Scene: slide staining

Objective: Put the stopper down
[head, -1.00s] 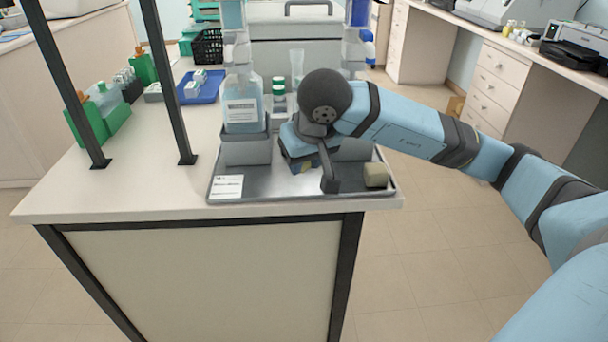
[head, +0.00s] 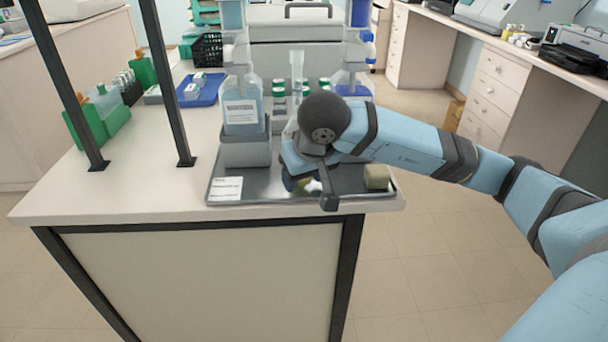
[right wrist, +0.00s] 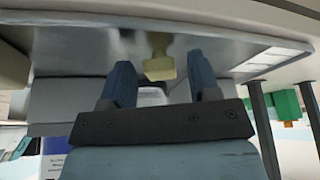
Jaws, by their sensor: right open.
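The stopper (right wrist: 160,67) is a small pale yellow piece in the right wrist view. It sits on the shiny metal tray (right wrist: 95,50), with its reflection beside it. My right gripper (right wrist: 162,82) is open, one blue finger on each side of the stopper, with a visible gap on both sides. In the head view the right gripper (head: 313,187) is low over the tray (head: 270,191), and my wrist hides most of the space between its fingers. My left gripper does not show.
Several green-capped vials (head: 279,92) are farther back. The left front counter (head: 120,185) is clear.

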